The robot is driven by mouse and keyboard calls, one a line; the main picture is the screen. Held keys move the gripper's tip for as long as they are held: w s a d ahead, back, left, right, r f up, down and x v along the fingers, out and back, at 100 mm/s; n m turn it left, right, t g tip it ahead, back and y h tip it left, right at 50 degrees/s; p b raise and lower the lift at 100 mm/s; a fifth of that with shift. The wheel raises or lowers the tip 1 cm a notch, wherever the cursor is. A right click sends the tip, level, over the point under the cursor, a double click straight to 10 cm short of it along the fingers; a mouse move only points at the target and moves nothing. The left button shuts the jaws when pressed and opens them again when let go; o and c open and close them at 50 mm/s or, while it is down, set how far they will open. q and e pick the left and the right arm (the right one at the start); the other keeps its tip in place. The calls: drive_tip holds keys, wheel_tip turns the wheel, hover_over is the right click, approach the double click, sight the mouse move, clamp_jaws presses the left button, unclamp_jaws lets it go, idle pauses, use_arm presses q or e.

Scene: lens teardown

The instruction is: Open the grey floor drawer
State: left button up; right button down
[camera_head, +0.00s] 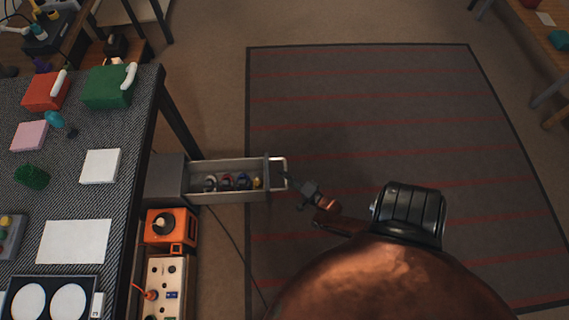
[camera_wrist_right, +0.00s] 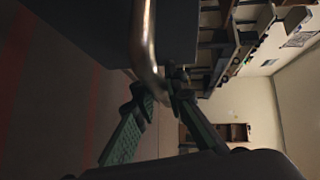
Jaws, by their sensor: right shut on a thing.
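The grey floor drawer (camera_head: 222,167) stands pulled out of its grey cabinet (camera_head: 165,178) beside the table, in the head view. Several small items with dark, red, blue and yellow parts lie inside it. My right gripper (camera_head: 294,183) is at the handle (camera_head: 279,160) on the drawer's front, at its right end. In the right wrist view, the fingers of my right gripper (camera_wrist_right: 165,85) are closed around the metal handle bar (camera_wrist_right: 145,45), with the dark drawer front behind it. My left gripper is not in view.
A table (camera_head: 140,130) with red and green boxes, pads and white sheets is at the left. An orange device (camera_head: 170,227) and a white panel box (camera_head: 165,275) stand on the floor below the drawer. A dark striped rug (camera_head: 350,110) lies clear to the right.

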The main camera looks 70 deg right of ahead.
drive_tip(key=shift+s+r, duration=0.1)
idle(0.3)
drive_tip(key=c, duration=1.9)
unclamp_jaws()
drive_tip(key=shift+s+d, duration=0.1)
drive_tip(key=shift+c, duration=0.2)
drive_tip(key=v, duration=1.2)
